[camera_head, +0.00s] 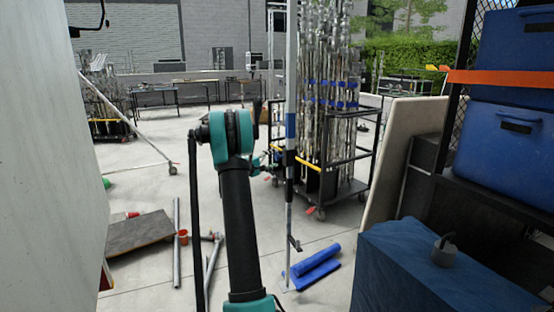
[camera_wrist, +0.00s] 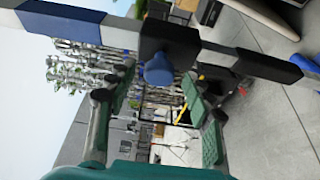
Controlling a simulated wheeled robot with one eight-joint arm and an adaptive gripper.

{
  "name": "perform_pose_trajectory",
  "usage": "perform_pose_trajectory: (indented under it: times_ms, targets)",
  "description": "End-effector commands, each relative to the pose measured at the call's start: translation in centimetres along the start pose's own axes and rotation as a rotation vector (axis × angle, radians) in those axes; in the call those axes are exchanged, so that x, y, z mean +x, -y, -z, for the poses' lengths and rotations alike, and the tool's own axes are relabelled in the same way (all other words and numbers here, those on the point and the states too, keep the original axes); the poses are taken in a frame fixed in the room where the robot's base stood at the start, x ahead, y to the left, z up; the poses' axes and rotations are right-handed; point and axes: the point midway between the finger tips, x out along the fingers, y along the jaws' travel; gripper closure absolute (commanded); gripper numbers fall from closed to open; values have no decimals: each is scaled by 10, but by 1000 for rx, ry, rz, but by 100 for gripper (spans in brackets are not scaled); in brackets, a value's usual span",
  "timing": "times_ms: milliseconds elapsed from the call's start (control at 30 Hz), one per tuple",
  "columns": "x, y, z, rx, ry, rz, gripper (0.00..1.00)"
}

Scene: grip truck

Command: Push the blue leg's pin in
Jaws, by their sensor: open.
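A thin upright leg with blue, white and black bands (camera_head: 290,125) stands right of my arm in the head view. In the wrist view the leg (camera_wrist: 62,20) crosses the top, tilted in the picture. A black collar (camera_wrist: 172,42) sits on it, with a rounded blue pin (camera_wrist: 158,70) sticking out toward my gripper. My gripper (camera_wrist: 158,86) is open, its green-padded fingers either side of the pin in the picture. I see no contact, and cannot tell the exact gap. In the head view my gripper is mostly hidden behind my arm, close to the leg.
A wheeled cart of metal poles (camera_head: 335,120) stands behind the leg. Blue rolls (camera_head: 318,268) and metal tubes (camera_head: 177,240) lie on the floor. Blue crates (camera_head: 505,145) and a blue-covered box (camera_head: 425,275) crowd the right; a pale panel (camera_head: 45,160) fills the left.

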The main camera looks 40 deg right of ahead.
Motion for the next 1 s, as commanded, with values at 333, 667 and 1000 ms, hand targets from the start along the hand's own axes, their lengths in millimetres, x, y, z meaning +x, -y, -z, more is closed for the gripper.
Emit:
perform_pose_trajectory:
  times_ms: [333, 667, 1000]
  targets:
    - [-68, 0, 0, 0, -2, 0, 48]
    - [-87, 0, 0, 0, 1, 0, 48]
    - [-86, 0, 0, 0, 1, 0, 48]
